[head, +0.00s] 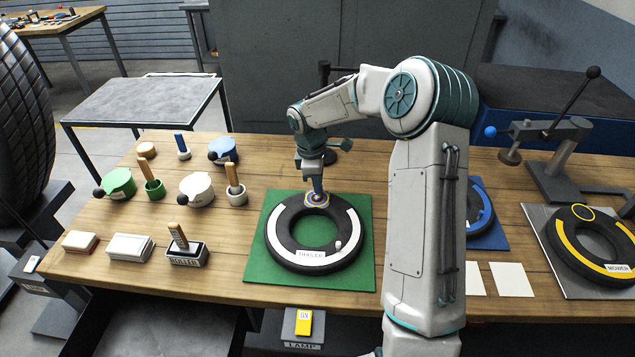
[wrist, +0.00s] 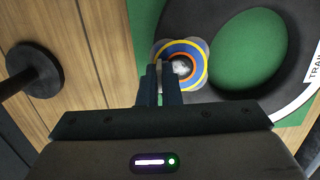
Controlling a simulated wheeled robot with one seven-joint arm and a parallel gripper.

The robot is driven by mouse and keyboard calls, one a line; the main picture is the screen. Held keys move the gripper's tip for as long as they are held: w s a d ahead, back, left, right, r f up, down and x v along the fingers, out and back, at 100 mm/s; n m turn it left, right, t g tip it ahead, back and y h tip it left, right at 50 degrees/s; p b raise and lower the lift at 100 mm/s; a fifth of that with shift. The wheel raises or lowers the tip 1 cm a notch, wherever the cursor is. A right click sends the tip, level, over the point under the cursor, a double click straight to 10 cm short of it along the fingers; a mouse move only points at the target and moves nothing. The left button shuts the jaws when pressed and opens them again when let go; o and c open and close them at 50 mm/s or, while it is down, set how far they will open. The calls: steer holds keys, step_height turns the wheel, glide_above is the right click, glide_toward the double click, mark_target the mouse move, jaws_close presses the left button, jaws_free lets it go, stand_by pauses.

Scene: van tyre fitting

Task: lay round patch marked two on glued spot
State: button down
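The tyre labelled TRAILER (head: 290,250) lies flat on a green mat (head: 258,283). A round patch (head: 310,201) with coloured rings is over the tyre's far rim; the wrist view shows its blue, yellow and orange rings (wrist: 196,84) and a pale centre. Grey lobes show around its edge. No number can be read on it. My gripper (head: 317,190) points down right above the patch. In the wrist view its fingers (wrist: 160,66) are close together, with a thin pale edge between them, apparently part of the patch. Whether the patch touches the tyre is hard to tell.
A small white peg (head: 338,244) stands on the tyre's right side. Pots, brushes, boxes and a roller holder (head: 187,254) are at left. A blue mat (head: 490,236) with a tyre, white cards (head: 508,278) and the MOWER tyre (head: 570,250) are at right.

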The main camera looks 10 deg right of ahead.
steer(key=c, duration=1.5)
jaws_free()
steer(key=shift+c, duration=0.2)
steer(key=shift+r+p, duration=3.45)
steer(key=shift+r, duration=1.1)
